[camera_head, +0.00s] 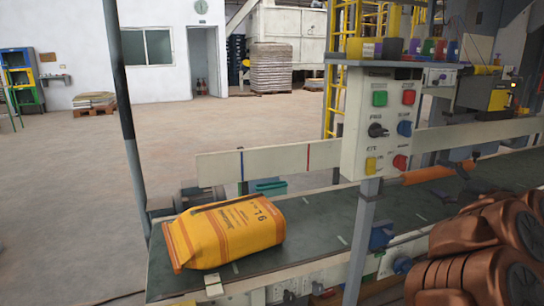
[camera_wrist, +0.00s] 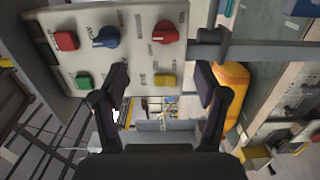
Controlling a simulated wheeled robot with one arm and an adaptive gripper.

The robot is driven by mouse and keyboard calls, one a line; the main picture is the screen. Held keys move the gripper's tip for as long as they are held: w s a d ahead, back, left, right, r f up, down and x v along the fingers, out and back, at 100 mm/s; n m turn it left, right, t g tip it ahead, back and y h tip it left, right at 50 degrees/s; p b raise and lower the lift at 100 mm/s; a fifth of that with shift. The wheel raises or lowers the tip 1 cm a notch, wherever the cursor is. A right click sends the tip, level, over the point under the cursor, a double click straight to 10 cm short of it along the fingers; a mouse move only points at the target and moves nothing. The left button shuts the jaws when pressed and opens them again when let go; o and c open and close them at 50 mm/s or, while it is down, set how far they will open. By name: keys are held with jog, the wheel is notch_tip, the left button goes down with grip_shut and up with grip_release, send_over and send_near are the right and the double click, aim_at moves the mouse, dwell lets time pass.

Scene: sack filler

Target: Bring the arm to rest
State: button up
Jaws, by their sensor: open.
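My gripper (camera_wrist: 162,82) shows in the wrist view with its two dark fingers spread apart and nothing between them. In the head view, the panel (camera_head: 377,155) stands on a grey post, with green, red and yellow buttons and black and blue knobs. Copper-brown links of my arm fill the lower right of the head view.
An orange sack (camera_head: 230,232) lies on the dark conveyor belt (camera_head: 315,226), left of the post; it also shows in the wrist view (camera_wrist: 232,90). Open floor (camera_head: 75,190) lies to the left.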

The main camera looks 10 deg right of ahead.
jog(key=s+d+r+m+g+h+p, duration=0.2)
jog(key=r+m+h+p, duration=0.4)
jog(key=r+m+h, duration=0.15)
jog(key=s+d+r+m+g+h+p, duration=0.1)
jog(key=s+r+m+g+h+p, duration=0.2)
jog(key=r+m+h+p, duration=0.45)
jog(key=s+a+f+m+g+y+p, duration=0.3)
jog(key=s+a+f+g+y+p, duration=0.1)
jog(key=s+a, duration=0.4)
jog(key=s+a+f+m+g+y+p, duration=0.35)
jog(key=s+a+p, duration=0.2)
jog(key=a, duration=0.45)
jog(key=s+a+f+n+g+y+p, duration=0.1)
jog(key=s+a+g+y+p, duration=0.3)
jog(key=s+a, duration=1.2)
jog(key=s+g, duration=0.2)
jog(key=g, duration=0.1)
jog(key=shift+s+f, duration=0.15)
jog(key=shift+f, duration=0.25)
jog(key=shift+c, duration=0.4)
